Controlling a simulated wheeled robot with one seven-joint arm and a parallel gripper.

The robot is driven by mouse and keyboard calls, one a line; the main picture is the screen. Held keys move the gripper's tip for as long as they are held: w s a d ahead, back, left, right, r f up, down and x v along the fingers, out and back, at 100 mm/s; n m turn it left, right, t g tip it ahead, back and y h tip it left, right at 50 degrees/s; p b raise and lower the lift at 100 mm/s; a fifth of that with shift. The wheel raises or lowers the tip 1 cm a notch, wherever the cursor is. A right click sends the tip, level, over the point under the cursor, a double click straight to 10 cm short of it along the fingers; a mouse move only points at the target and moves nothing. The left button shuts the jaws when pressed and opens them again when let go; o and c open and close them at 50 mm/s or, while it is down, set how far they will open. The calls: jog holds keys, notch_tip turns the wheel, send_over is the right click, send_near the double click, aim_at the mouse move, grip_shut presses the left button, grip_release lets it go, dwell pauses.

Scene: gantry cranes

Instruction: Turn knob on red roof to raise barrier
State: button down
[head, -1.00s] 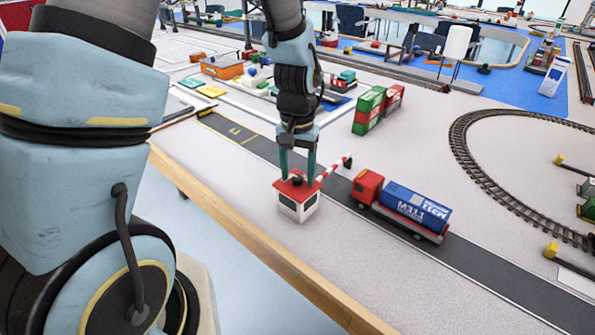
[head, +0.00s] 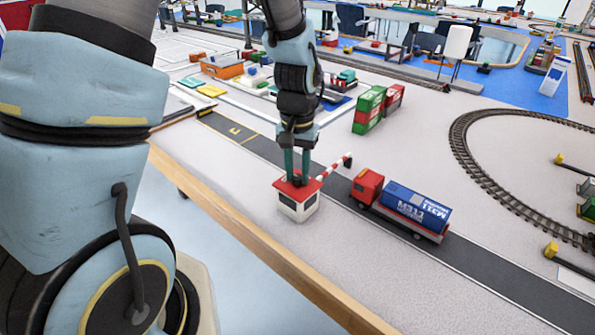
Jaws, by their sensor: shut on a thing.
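The small white booth (head: 299,207) with a red roof (head: 286,187) stands beside the dark road near the table's front edge. My gripper (head: 297,179) points straight down at the roof, its two fingers close together and shut on the dark knob (head: 297,182), which they mostly hide. The red-and-white striped barrier (head: 333,168) is tilted upward to the right from beside the booth, its far end off the road surface.
A truck with a red cab and blue tank (head: 415,205) stands on the road (head: 345,191) just right of the barrier. Green and red containers (head: 370,110) stand behind. A curved rail track (head: 465,155) lies at right. The wooden table edge (head: 265,245) runs in front.

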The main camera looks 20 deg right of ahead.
jog(key=shift+m, duration=0.3)
jog(key=m+p, duration=0.1)
jog(key=m, duration=0.2)
jog(key=shift+m, duration=0.3)
jog(key=m+p, duration=0.1)
jog(key=m, duration=0.3)
jog(key=shift+r+m, duration=0.1)
jog(key=shift+m, duration=0.2)
jog(key=m+p, duration=0.3)
jog(key=m, duration=0.2)
jog(key=shift+m+p, duration=0.8)
jog(key=shift+m, duration=1.2)
jog(key=c, duration=0.6)
grip_release()
